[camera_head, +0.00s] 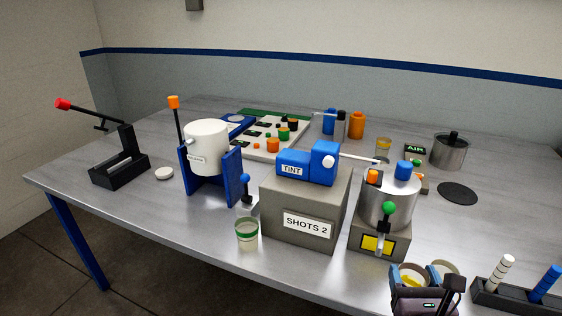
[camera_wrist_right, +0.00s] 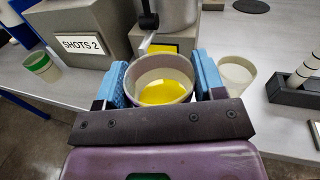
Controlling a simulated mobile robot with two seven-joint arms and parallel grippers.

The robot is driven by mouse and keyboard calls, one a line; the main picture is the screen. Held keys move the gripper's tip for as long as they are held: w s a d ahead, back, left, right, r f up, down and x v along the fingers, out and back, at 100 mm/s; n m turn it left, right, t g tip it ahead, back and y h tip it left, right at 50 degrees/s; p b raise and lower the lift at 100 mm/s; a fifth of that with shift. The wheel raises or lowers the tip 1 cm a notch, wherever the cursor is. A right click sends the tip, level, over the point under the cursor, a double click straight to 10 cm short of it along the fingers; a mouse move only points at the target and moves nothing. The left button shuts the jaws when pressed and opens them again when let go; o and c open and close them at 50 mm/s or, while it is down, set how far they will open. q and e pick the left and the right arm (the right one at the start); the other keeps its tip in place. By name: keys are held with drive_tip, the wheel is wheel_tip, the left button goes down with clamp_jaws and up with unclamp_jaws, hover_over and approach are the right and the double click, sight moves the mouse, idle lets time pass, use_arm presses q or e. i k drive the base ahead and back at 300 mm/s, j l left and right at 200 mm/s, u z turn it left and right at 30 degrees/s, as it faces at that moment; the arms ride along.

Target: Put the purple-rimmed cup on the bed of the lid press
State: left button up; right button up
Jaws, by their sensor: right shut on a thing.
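My right gripper (camera_head: 417,273) is at the front right of the table in the head view. Its blue finger pads are closed on the sides of a cup holding yellow liquid (camera_wrist_right: 163,82). My left gripper is not in view.
A pale cup (camera_wrist_right: 236,76) stands just right of the gripper. A green-rimmed cup (camera_head: 246,234) stands before the SHOTS 2 box (camera_head: 305,215). The dispenser pot (camera_head: 388,203), blue-framed white drum (camera_head: 206,148) and white disc (camera_head: 164,174) occupy the table. A marker rack (camera_head: 515,297) is at right.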

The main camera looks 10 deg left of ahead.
sight(114, 164)
drive_tip(key=i+j, duration=0.1)
drive_tip(key=j, duration=0.45)
drive_tip(key=i+j+u, duration=0.25)
drive_tip(key=j, duration=0.25)
drive_tip(key=i+j+u, duration=0.25)
drive_tip(key=j, duration=0.2)
drive_tip(key=i+j+u, duration=0.5)
drive_tip(key=i, duration=0.2)
drive_tip(key=i+j+u, duration=0.2)
drive_tip(key=i, duration=0.2)
drive_tip(key=l, duration=0.1)
